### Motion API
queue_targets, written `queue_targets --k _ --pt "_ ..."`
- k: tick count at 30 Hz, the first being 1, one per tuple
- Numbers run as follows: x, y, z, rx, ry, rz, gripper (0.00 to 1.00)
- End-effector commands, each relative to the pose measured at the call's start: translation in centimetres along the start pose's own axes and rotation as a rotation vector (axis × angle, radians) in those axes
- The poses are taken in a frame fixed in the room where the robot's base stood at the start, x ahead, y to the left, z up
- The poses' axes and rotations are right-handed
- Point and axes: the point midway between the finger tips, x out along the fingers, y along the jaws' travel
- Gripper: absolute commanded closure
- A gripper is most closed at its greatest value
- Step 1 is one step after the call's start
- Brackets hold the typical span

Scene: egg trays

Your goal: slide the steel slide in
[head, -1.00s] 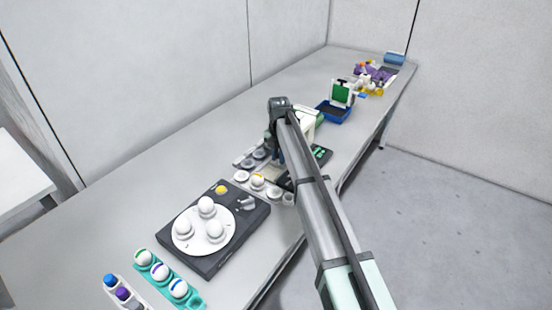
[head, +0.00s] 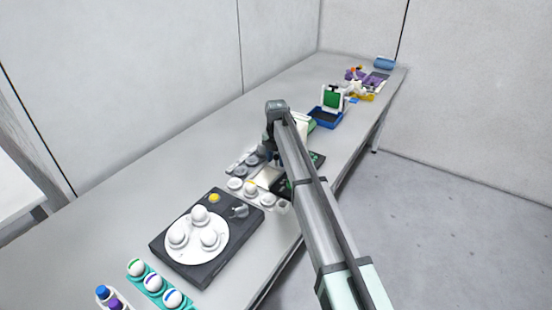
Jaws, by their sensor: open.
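A grey tray (head: 240,183) with round cups and white eggs lies in the middle of the table, below my gripper. A pale flat plate (head: 267,177) shows in its middle, beside my arm. It may be the steel slide, but it is too small to be sure. My gripper (head: 272,155) points down at the far side of the tray, by the pale plate. It is open, and its fingertips are mostly hidden behind my own arm. I cannot tell whether it touches anything.
A dark box with a white turntable (head: 183,253) bearing white eggs stands nearer. A teal rack (head: 153,285) of banded eggs is at the front. A dark green panel (head: 317,161) and a blue box (head: 325,117) lie beyond my gripper. The table's left side is clear.

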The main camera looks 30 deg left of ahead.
Motion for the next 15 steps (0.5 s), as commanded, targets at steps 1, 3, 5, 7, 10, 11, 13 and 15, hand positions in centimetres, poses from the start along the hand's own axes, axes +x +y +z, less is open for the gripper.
queue_targets --k 1,3,5,7,10,11,13,15 --pt "0.0 0.0 0.0 0.000 0.000 0.000 0.52" --pt "-0.1 0.0 0.0 0.000 0.000 0.000 0.52" --pt "-0.2 0.0 0.0 0.000 0.000 0.000 0.52" --pt "-0.6 0.0 0.0 0.000 0.000 0.000 0.52" --pt "-1.3 0.0 0.0 0.000 0.000 0.000 0.52" --pt "-1.6 0.0 0.0 0.000 -0.001 0.001 0.52" --pt "-2.4 0.0 0.0 0.000 -0.001 0.001 0.52" --pt "-3.0 0.0 0.0 0.000 -0.001 0.001 0.52"
